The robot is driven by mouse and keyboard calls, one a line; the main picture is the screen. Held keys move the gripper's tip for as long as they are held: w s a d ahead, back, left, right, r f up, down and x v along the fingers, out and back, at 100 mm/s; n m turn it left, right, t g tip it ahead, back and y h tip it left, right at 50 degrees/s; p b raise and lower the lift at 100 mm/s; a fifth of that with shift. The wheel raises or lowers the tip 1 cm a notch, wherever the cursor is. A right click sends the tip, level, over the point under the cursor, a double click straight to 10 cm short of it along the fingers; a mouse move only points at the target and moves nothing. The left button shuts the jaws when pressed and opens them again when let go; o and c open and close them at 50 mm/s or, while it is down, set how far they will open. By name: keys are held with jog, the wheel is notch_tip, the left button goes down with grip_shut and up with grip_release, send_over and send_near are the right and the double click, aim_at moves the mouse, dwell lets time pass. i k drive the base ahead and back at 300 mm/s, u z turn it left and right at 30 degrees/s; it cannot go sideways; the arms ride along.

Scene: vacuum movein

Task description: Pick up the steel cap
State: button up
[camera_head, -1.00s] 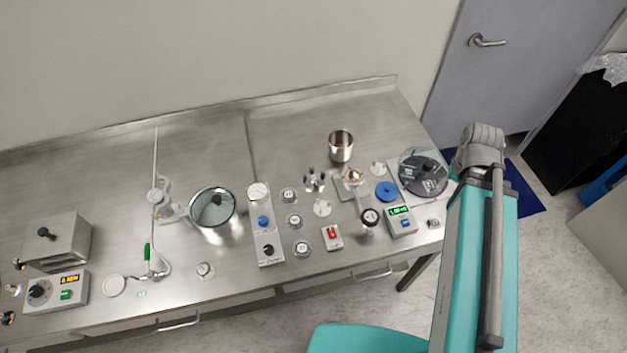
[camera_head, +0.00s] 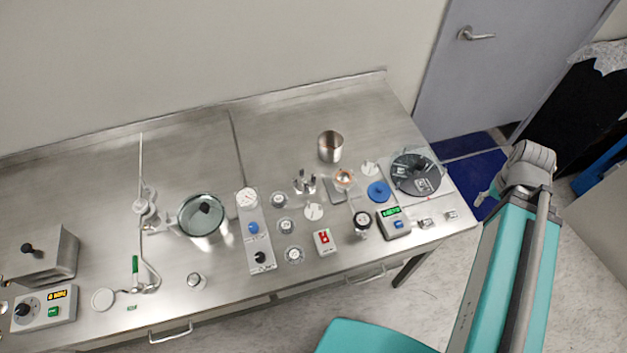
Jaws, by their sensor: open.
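I cannot tell for sure which piece is the steel cap. A small round steel piece (camera_head: 196,281) sits on the steel bench near its front edge, left of the middle. Two other small steel pieces lie at the right front of the bench: one (camera_head: 425,223) beside the green-display box and one (camera_head: 451,214) further right. My teal arm is at the right, beyond the bench's right end.
The steel bench (camera_head: 90,185) holds a glass vessel (camera_head: 201,214), a control panel (camera_head: 255,232), a green-display box (camera_head: 393,222), a steel beaker (camera_head: 330,146) and a clear disc chamber (camera_head: 416,175). A thin upright rod stands left. The back of the bench is mostly clear.

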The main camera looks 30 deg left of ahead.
aim_at(302, 182)
jog(key=z, duration=0.1)
jog(key=k, duration=1.35)
jog(key=u, duration=1.05)
jog(key=i, duration=0.5)
